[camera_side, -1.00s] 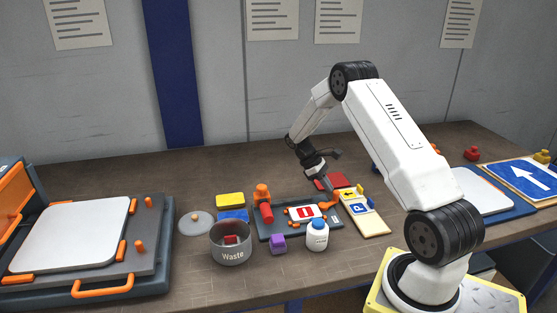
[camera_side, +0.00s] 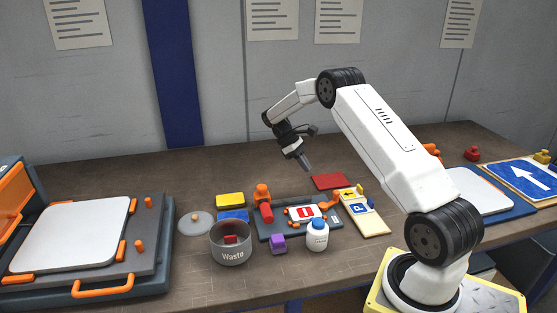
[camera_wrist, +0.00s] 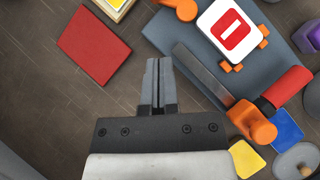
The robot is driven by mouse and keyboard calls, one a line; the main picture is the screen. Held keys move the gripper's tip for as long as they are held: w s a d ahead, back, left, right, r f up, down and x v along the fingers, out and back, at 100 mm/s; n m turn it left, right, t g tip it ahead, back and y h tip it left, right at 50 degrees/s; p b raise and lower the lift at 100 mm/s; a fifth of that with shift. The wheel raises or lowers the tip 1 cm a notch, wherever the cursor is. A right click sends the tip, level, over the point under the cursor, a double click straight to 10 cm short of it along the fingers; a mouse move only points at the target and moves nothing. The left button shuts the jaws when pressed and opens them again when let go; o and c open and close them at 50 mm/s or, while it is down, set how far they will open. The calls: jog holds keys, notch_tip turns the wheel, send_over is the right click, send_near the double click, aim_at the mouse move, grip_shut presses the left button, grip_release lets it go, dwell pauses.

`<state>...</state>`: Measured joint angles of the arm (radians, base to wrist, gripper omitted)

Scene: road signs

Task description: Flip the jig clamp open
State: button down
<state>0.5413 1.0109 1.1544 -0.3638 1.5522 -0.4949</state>
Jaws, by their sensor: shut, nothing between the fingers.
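The jig (camera_side: 272,232) is a dark grey plate holding a small white sign with a red mark (camera_side: 305,212); the wrist view shows its plate (camera_wrist: 205,30) and sign (camera_wrist: 232,30). The clamp (camera_side: 262,190) has an orange pivot and a red handle (camera_side: 266,212) that lies toward the front. In the wrist view its orange pivot (camera_wrist: 253,122), red handle (camera_wrist: 287,87) and grey metal bar (camera_wrist: 205,78) show; the bar runs along the plate's edge, beside the sign. My gripper (camera_side: 305,166) is shut and empty, above and behind the jig. Its fingertips (camera_wrist: 158,62) appear left of the bar, apart from it.
An orange piece (camera_side: 331,201) stands at the jig's right end, beside a pale board with small signs (camera_side: 372,225). A red block (camera_side: 330,181) lies behind. A white bottle (camera_side: 317,238), purple block (camera_side: 278,243) and Waste can (camera_side: 231,250) stand in front.

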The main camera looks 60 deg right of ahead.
jog(key=shift+v, duration=1.95)
jog(key=shift+a, duration=0.15)
jog(key=s+a+r+t, duration=0.15)
jog(key=a+t, duration=0.45)
jog(key=a, duration=1.3)
jog(key=s+a+t, duration=0.4)
jog(key=s+a, duration=0.7)
jog(key=s, duration=0.1)
jog(key=shift+a+f+m+y, duration=0.2)
jog(key=shift+f+m+y, duration=0.1)
jog(key=shift+f+m, duration=0.15)
